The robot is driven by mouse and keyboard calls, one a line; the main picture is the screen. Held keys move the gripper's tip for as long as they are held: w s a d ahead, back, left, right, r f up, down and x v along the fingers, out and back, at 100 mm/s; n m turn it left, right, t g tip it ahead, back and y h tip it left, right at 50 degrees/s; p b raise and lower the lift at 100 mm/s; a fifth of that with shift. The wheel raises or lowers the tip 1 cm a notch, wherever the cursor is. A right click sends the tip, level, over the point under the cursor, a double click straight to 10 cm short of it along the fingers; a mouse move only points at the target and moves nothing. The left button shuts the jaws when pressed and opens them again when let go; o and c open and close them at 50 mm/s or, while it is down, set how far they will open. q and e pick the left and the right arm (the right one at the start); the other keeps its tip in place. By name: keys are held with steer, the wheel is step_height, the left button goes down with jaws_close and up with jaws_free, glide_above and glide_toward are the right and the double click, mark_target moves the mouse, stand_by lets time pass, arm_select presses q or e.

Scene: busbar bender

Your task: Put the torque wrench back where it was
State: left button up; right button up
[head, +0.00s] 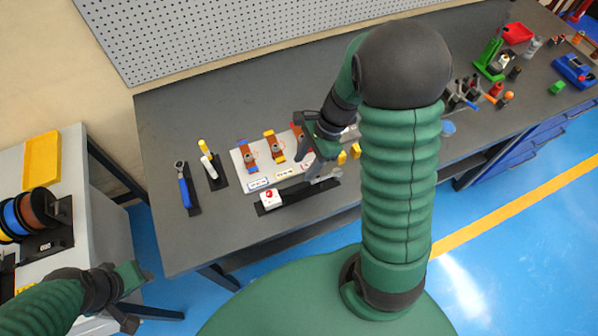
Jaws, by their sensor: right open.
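A blue-handled tool with a round metal head (184,186), which looks like the torque wrench, lies on a narrow black holder at the left end of the dark workbench (200,115). My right gripper (311,143) is open over the right part of the white board (248,177), well to the right of that tool. Its fingers partly hide the board, and I see nothing held in them. My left gripper (135,298) is low at the left, off the bench, with its fingers apart and nothing visible between them.
The board carries coloured clamp-like parts (270,147). In front lies a black strip (297,194) with a red-button box (270,198) and a silver tool (325,179). A yellow-topped tool (207,161) stands near the blue-handled one. Pegboard (200,35) backs the bench. Cable spools (32,212) are left.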

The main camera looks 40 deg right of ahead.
steer(key=s+a+r+n+h, duration=0.1)
steer(key=a+n, duration=0.3)
steer(key=n, duration=0.6)
steer(key=s+a+r+n+t+h, duration=0.1)
steer(key=s+a+n+h, duration=0.1)
steer(key=n, duration=0.8)
steer(key=a+h, duration=0.1)
steer(key=a, duration=0.1)
steer(key=shift+a+r+n+t, duration=0.3)
steer(key=shift+a, duration=0.1)
steer(key=shift+s+a+r, duration=0.1)
steer(key=shift+a, duration=0.2)
steer(key=shift+d, duration=0.25)
